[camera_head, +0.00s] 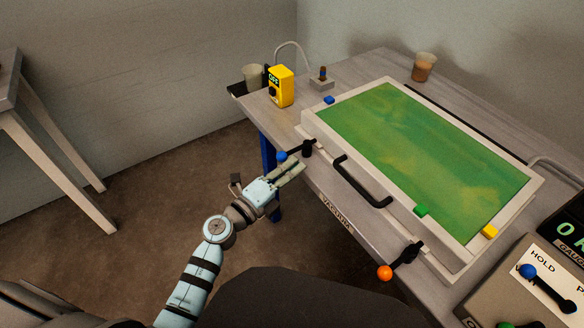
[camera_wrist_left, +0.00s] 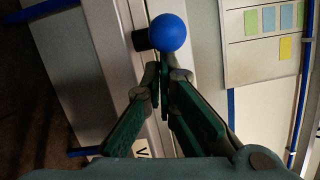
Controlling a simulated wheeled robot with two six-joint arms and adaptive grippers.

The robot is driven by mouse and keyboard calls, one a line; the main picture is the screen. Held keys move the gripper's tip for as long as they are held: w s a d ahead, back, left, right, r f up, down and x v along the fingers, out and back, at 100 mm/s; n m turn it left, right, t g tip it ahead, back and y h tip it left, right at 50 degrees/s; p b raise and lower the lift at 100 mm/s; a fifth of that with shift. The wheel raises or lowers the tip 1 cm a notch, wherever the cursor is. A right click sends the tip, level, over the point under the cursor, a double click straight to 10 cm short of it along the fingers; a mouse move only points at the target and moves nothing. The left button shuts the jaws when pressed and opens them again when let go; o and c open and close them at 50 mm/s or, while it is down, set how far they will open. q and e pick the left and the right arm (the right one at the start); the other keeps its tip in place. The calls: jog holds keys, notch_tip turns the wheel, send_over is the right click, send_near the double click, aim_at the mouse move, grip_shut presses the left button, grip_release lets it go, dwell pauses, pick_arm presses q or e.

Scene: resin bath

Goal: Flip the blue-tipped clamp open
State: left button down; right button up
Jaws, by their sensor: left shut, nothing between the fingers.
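The blue-tipped clamp has a round blue knob (camera_head: 281,156) on a dark lever (camera_head: 309,148) at the near left corner of the white-framed bath (camera_head: 310,122). The lever sticks out from the frame to the left. In the left wrist view the blue knob (camera_wrist_left: 170,32) stands just beyond my fingertips, with a dark piece of the clamp beside it. My left gripper (camera_head: 300,168) is shut and empty, right beside the knob; it also shows in the left wrist view (camera_wrist_left: 163,72). I cannot tell whether it touches the knob. My right gripper is not in view.
An orange-tipped clamp (camera_head: 385,272) sticks out at the near right of the bath. A black handle (camera_head: 362,184) lies between the clamps. A yellow box (camera_head: 281,87) stands on the table's left end. A control panel (camera_head: 545,275) is at the lower right.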

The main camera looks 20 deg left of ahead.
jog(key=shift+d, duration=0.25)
